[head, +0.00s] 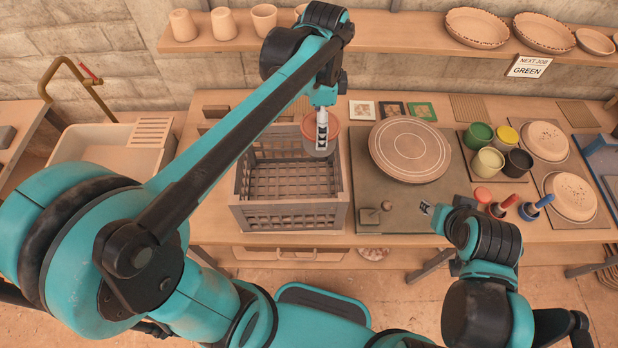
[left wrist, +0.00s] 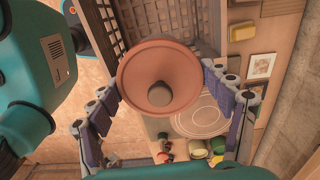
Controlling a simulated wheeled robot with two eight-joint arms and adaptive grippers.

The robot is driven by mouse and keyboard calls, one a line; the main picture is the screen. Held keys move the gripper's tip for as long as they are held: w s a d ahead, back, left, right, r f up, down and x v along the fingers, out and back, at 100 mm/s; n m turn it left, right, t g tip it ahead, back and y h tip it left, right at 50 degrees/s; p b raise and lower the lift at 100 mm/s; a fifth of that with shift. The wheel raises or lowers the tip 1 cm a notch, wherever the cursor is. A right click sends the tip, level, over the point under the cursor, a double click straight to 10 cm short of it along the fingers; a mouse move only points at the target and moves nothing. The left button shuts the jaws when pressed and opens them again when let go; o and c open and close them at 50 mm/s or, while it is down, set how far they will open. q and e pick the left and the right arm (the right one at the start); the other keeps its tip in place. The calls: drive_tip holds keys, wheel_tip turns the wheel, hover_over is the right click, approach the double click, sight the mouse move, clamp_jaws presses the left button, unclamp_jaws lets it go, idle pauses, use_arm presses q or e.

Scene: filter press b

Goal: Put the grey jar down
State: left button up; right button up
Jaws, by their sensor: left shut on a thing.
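The grey jar (head: 318,151) hangs below my left gripper (head: 322,125), near the back right corner of the slatted crate. It has a terracotta lid-like top (head: 332,130). In the left wrist view the round terracotta top (left wrist: 135,75) with its dark knob (left wrist: 159,94) fills the space between the two fingers of my left gripper (left wrist: 163,85), which is shut on the jar. The jar's underside is hidden, so I cannot tell whether it touches anything. My right gripper (head: 427,208) is over the front of the grey board, its fingers too small to read.
The slatted grey crate (head: 290,219) looks empty. The grey board (head: 400,220) bears a round turntable (head: 410,149) and a small knobbed block (head: 374,213). Several coloured pots, including a green one (head: 478,136), stand right. A shelf (head: 390,32) runs behind. A sign (head: 528,66) reads "NEXT JOB GREEN".

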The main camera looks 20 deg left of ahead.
use_arm(q)
drive_tip(key=shift+w+f+b, duration=0.1)
drive_tip(key=shift+f+b, duration=3.2)
drive_tip(key=shift+f, duration=9.4)
drive_tip(key=shift+f, duration=0.15)
drive_tip(key=o, duration=1.2)
